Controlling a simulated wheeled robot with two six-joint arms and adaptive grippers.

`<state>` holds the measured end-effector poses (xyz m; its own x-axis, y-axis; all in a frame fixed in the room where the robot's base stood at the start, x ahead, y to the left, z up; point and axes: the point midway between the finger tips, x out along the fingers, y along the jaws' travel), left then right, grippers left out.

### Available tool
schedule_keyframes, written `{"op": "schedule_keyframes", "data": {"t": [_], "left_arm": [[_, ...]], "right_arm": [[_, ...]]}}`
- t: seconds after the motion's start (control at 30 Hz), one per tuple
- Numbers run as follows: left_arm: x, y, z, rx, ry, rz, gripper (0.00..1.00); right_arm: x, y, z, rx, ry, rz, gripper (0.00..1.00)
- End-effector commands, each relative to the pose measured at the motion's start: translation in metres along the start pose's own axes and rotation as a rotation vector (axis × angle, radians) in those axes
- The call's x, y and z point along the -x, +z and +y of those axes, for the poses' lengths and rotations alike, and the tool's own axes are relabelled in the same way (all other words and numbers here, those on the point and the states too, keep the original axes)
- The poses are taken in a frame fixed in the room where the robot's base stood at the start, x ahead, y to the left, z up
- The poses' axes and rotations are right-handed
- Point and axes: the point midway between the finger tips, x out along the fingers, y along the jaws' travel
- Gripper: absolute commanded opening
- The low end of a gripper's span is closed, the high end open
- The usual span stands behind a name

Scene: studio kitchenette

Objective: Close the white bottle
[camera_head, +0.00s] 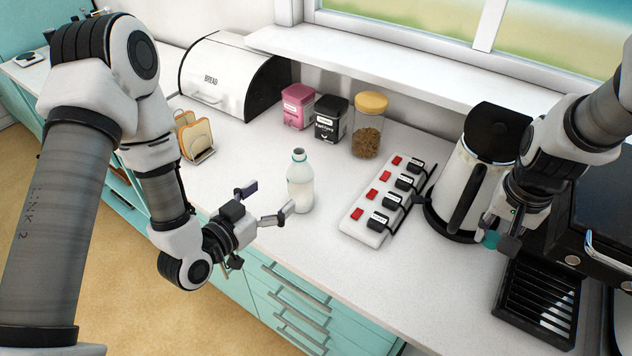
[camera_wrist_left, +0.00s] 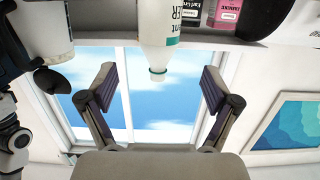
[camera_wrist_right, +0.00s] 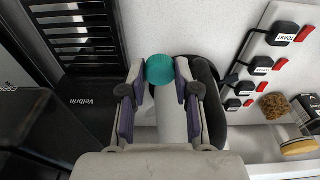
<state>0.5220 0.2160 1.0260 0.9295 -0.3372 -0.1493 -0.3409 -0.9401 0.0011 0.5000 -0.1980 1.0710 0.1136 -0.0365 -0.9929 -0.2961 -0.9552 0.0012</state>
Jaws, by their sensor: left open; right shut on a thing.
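The white bottle (camera_head: 300,183) stands upright and uncapped on the counter, left of the power strip. In the left wrist view the bottle (camera_wrist_left: 159,40) appears upside down, between and beyond the fingers. My left gripper (camera_head: 267,203) is open, its fingers spread toward the bottle, apart from it. My right gripper (camera_head: 499,240) is shut on the teal cap (camera_head: 491,239), beside the kettle. In the right wrist view the ribbed cap (camera_wrist_right: 160,69) sits between the fingertips.
A power strip (camera_head: 378,209) with several plugs and red switches lies between the bottle and the kettle (camera_head: 463,178). A coffee machine drip tray (camera_head: 540,300) is at the right. Tins, a jar (camera_head: 368,128), toast rack (camera_head: 197,146) and bread box (camera_head: 225,76) stand behind.

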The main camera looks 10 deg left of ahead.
Motion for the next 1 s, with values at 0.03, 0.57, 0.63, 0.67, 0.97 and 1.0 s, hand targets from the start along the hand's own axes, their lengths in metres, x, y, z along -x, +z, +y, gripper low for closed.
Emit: {"op": "schedule_keyframes", "data": {"t": [0.03, 0.57, 0.63, 0.67, 0.97, 1.0], "left_arm": [[-0.010, -0.004, 0.002, -0.006, 0.004, 0.001, 0.89], [-0.051, 0.000, 0.000, 0.001, 0.000, 0.000, 0.89], [-0.053, -0.001, 0.000, -0.001, 0.000, 0.000, 0.89], [-0.055, -0.002, 0.001, -0.001, 0.001, 0.000, 0.89], [-0.099, -0.002, 0.001, -0.001, 0.002, 0.000, 0.89], [-0.101, -0.001, 0.001, 0.000, 0.001, -0.001, 0.89]], "right_arm": [[0.008, -0.001, 0.000, 0.000, 0.000, 0.000, 0.21], [0.019, -0.002, 0.000, 0.001, 0.000, 0.000, 0.21], [0.021, -0.003, 0.000, 0.001, 0.000, 0.001, 0.21], [0.023, -0.003, 0.000, 0.001, 0.000, 0.001, 0.21], [0.047, -0.006, 0.000, 0.001, 0.000, 0.000, 0.21], [0.047, -0.006, 0.000, 0.001, 0.000, 0.000, 0.21]]}}
